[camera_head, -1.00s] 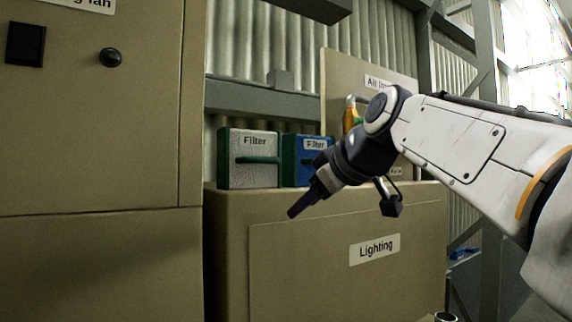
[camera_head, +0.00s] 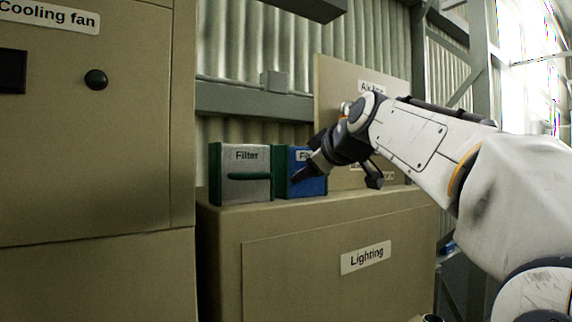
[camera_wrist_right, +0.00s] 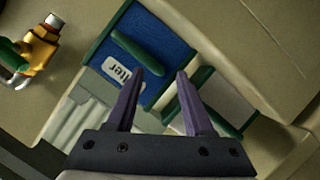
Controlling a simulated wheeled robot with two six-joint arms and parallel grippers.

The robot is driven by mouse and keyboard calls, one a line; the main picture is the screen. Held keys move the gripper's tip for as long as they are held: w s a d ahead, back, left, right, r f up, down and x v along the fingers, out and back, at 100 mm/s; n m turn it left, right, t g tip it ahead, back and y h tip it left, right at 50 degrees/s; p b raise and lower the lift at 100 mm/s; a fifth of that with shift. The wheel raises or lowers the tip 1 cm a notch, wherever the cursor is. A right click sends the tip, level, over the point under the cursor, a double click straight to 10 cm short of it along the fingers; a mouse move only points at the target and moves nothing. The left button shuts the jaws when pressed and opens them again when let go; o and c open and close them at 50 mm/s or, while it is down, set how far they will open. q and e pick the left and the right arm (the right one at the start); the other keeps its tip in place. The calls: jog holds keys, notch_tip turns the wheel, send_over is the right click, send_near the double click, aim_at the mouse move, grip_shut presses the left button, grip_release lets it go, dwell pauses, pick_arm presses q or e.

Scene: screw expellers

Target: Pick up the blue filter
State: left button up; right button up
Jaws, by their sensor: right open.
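The blue filter (camera_head: 311,184) stands on top of the lighting cabinet, with green edges and a white label partly hidden by my right gripper. In the right wrist view the blue filter (camera_wrist_right: 162,42) lies ahead of the fingertips, with a raised green handle on its face (camera_wrist_right: 137,54). My right gripper (camera_head: 296,178) is in front of it in the head view. I cannot tell whether a fingertip touches the filter. My left gripper is not in view.
A grey filter (camera_head: 245,184) with green edges stands just left of the blue one. The lighting cabinet (camera_head: 300,270) supports both. A tall cooling fan cabinet (camera_head: 95,150) stands at the left. A brass and orange valve fitting (camera_wrist_right: 38,50) shows in the wrist view.

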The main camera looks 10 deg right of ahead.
jog(key=shift+x, duration=0.8)
grip_shut()
jog(key=shift+r, duration=0.1)
